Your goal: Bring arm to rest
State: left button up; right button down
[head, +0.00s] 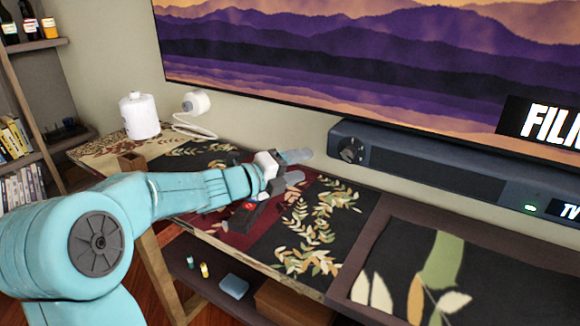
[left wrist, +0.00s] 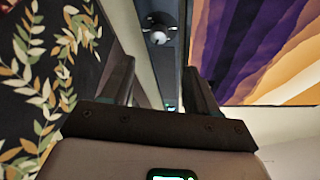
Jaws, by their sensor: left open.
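My left arm (head: 150,205) is teal and comes in from the left of the head view, stretched over the patterned table (head: 320,215). My left gripper (head: 302,167) is open and empty, above the table and in front of the dark soundbar (head: 440,170). In the left wrist view its two fingers (left wrist: 155,80) stand apart with nothing between them. A dark object with a red mark (head: 243,213) lies on the table below the gripper, partly hidden by it. My right gripper is in neither view.
A large screen (head: 360,60) hangs behind the soundbar. A white canister (head: 139,115) and a white corded device (head: 196,102) stand at the table's back left. A bookshelf (head: 30,155) is at the far left. Small items, including a blue block (head: 234,286), sit on the lower shelf.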

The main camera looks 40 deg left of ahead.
pick_arm(q)
jog(key=shift+s+a+r, duration=0.1)
jog(key=shift+s+a, duration=0.05)
jog(key=shift+s, duration=0.9)
